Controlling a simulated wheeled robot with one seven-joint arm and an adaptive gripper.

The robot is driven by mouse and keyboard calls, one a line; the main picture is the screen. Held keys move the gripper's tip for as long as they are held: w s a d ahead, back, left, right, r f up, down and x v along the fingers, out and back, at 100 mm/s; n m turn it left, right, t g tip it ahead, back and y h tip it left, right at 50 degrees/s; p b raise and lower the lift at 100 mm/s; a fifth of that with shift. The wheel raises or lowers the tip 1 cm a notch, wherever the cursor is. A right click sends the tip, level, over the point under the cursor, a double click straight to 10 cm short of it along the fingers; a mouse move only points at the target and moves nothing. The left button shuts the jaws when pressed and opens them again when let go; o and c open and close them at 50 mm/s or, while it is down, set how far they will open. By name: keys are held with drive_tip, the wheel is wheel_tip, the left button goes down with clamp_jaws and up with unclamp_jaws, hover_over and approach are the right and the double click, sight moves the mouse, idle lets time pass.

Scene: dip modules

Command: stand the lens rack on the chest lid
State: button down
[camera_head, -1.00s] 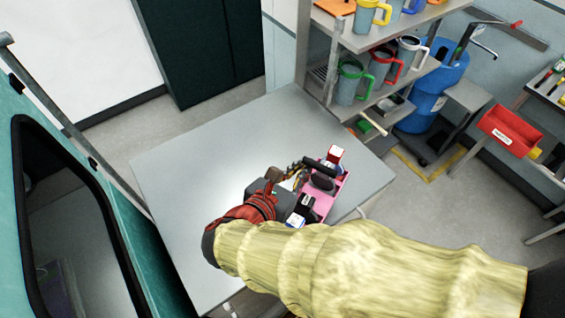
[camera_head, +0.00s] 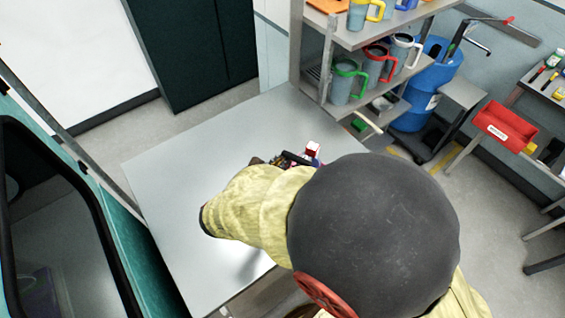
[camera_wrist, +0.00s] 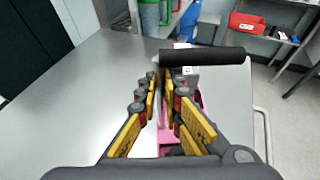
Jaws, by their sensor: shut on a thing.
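A pink rack (camera_wrist: 197,96), which I take to be the lens rack, has a thick black handle bar (camera_wrist: 205,56) and a white-and-red box at its far end. In the head view, only the white-and-red box (camera_head: 313,149) and a little of the rack show past my arm. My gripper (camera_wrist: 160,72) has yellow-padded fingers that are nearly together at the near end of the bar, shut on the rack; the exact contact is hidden. I cannot tell whether the rack touches the table. No chest lid can be made out for sure.
The grey table (camera_head: 180,190) is bare to the left. A teal cabinet-like body with a dark, black-rimmed panel (camera_head: 45,215) stands at far left. A shelf with several mugs (camera_head: 345,80), a blue drum (camera_head: 418,95) and a red bin (camera_head: 505,125) lie beyond the table.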

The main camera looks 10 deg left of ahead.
drive_tip(key=shift+f, duration=0.45)
drive_tip(key=c, duration=2)
unclamp_jaws()
drive_tip(key=shift+o, duration=0.2)
drive_tip(key=p+v, duration=0.1)
drive_tip(key=v, duration=1.1)
drive_tip(key=shift+d, duration=0.1)
